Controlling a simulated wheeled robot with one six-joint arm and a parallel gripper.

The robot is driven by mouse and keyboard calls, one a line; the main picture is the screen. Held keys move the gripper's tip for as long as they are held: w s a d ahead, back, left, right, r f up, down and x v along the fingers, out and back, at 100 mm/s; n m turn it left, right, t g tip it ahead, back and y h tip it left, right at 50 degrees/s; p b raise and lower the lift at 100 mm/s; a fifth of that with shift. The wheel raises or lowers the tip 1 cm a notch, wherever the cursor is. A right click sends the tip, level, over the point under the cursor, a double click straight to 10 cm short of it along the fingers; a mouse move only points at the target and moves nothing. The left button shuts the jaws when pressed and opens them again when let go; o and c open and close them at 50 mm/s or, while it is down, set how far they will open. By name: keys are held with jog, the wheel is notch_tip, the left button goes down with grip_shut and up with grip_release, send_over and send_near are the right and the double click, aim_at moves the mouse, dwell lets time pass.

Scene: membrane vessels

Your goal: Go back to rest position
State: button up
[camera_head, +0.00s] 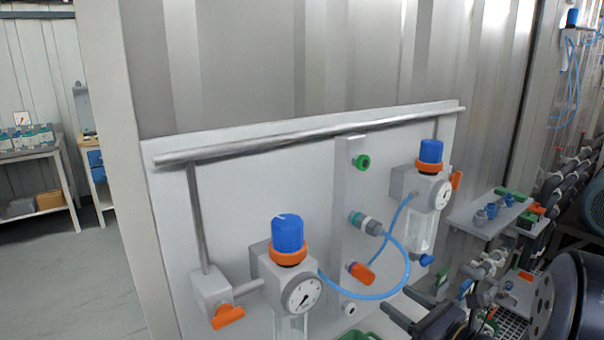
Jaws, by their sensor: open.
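My gripper (396,300) reaches in from the lower right, with part of my dark arm (566,295) behind it. Its two dark fingers are apart, and nothing shows between them. The fingertips are in front of the lower right part of a white wall panel (235,205), below the looped blue hose (408,262). I cannot tell how far they are from the panel. The bottom of the gripper area is cut off by the frame edge.
The panel carries two regulators with blue knobs (288,232) (430,151), gauges, an orange valve handle (228,315) and a metal pipe (310,137). A shelf with fittings (488,210) and dark piping stand at right. Open floor (60,270) and a table (38,150) show at left.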

aim_at(371, 280)
jog(key=p+x, duration=0.1)
jog(key=x, duration=0.8)
jog(key=shift+w+a+r, duration=0.1)
jog(key=shift+w+a, duration=0.05)
jog(key=shift+a, duration=0.05)
jog(key=shift+w+p, duration=0.2)
jog(key=shift+p, duration=0.15)
jog(key=shift+s+d+r+p, duration=0.2)
jog(key=shift+s+p, duration=0.2)
jog(key=shift+p, duration=0.25)
jog(key=shift+s+d+f, duration=0.2)
jog(key=shift+f, duration=0.1)
jog(key=shift+s+d, duration=0.2)
jog(key=shift+s, duration=0.1)
jog(key=shift+a, duration=0.1)
